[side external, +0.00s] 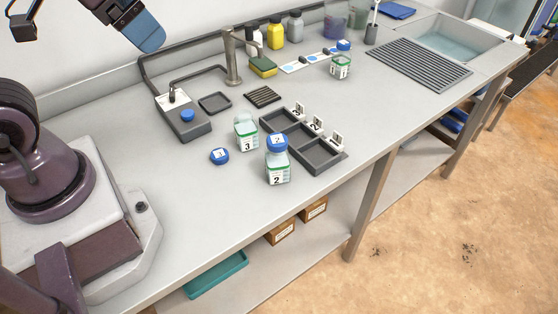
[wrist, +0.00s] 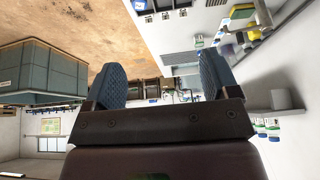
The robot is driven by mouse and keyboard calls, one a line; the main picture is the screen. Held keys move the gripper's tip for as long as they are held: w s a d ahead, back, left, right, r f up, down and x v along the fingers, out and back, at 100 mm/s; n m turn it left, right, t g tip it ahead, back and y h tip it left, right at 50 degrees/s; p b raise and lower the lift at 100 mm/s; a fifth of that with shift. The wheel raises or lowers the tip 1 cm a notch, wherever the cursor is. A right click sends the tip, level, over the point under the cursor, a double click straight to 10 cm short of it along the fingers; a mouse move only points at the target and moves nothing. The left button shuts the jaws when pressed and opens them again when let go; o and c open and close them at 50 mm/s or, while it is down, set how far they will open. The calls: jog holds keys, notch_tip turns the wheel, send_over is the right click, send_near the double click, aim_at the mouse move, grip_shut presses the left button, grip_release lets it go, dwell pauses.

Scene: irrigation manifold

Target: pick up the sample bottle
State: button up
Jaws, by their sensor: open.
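Three clear sample bottles with white labels stand upright on the grey bench. Bottle 2 (side external: 278,172) has its blue cap on and stands at the near left end of the tray. Bottle 3 (side external: 246,134) is uncapped behind it; a blue cap marked 3 (side external: 219,156) lies on the bench to its left. Another blue-capped bottle (side external: 341,67) stands farther back, near the drain grid. My gripper (side external: 148,34) is high at the upper left of the side view, apart from all bottles. In the wrist view its two blue fingers (wrist: 161,73) are spread with nothing between them.
A dark compartment tray (side external: 322,155) with numbered tags lies right of the bottles. A grey box with a blue button (side external: 188,122), a tap (side external: 232,62) and a sponge (side external: 263,67) are behind. The bench left of the loose cap is clear.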

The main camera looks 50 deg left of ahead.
jog(key=w+f+g, duration=0.3)
jog(key=f, duration=0.1)
jog(key=m+g, duration=0.2)
jog(key=m, duration=2)
send_near(277, 139)
jog(key=shift+w+a+m, duration=0.15)
jog(key=shift+a+m, duration=0.15)
jog(key=shift+m, duration=0.1)
notch_tip(277, 139, down, 7)
jog(key=shift+r, duration=0.1)
jog(key=shift+d+f, duration=0.15)
jog(key=shift+f, duration=1.35)
jog(key=shift+d+f, duration=0.1)
jog(key=shift+f, duration=1.45)
jog(key=shift+c, duration=0.2)
jog(key=c, duration=1)
